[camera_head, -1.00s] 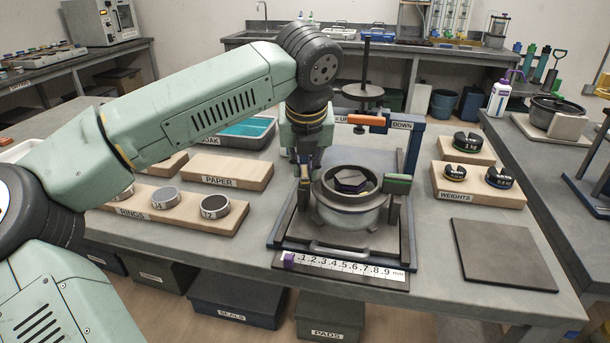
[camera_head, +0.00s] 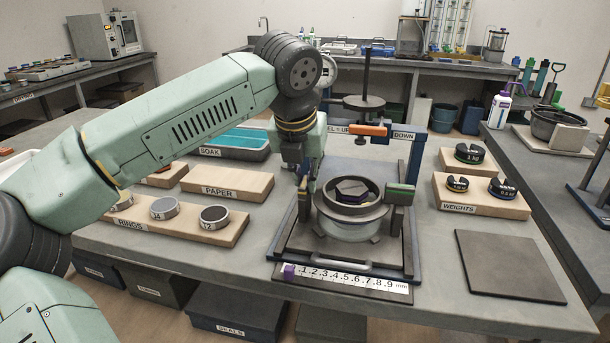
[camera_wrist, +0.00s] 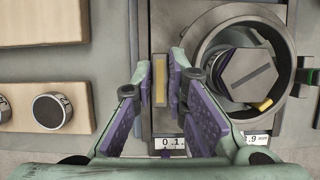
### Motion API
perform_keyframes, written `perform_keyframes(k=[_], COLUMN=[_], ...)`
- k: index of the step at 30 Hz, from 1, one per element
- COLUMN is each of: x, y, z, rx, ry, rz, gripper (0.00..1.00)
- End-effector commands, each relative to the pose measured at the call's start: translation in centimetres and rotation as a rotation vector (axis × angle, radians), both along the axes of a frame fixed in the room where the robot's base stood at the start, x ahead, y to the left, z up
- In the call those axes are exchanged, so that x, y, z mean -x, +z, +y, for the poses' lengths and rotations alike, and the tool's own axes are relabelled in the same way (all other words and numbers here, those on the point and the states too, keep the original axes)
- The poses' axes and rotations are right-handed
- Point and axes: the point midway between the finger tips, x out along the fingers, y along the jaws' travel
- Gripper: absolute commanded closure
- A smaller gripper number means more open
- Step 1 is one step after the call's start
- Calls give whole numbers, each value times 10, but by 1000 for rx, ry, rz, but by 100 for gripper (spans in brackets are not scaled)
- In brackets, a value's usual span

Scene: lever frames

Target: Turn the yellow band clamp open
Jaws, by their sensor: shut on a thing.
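The yellow band clamp (camera_wrist: 160,93) shows in the wrist view as a small grey block with a yellow strip, at the left side of the round pot. My gripper (camera_wrist: 161,76) is shut on it, one purple-padded finger on each side. In the head view my gripper (camera_head: 304,184) points down at the pot's left side and hides most of this clamp. The grey pot (camera_head: 349,222) stands on a dark press base and holds a dark hexagonal piece (camera_head: 351,188). A matching clamp with a green band (camera_head: 400,191) is on the pot's right side.
A press frame with an orange lever (camera_head: 368,130) and round plate rises behind the pot. A numbered scale (camera_head: 345,282) lies in front. Ring (camera_head: 178,222) and paper (camera_head: 227,187) boards are left, weights (camera_head: 482,194) right. A dark mat (camera_head: 508,264) lies empty at front right.

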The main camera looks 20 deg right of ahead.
Motion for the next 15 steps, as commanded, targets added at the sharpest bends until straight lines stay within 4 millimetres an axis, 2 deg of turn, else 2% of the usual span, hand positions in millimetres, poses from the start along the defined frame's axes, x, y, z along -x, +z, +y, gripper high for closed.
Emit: perform_keyframes(k=[2, 3, 6, 15], x=[0, 0, 0, 0], y=[1, 1, 1, 2], z=[0, 0, 0, 0], rx=[1, 0, 0, 0], ry=[-2, -1, -1, 0], rz=[-2, -2, -2, -1], gripper=[100, 84, 78, 78])
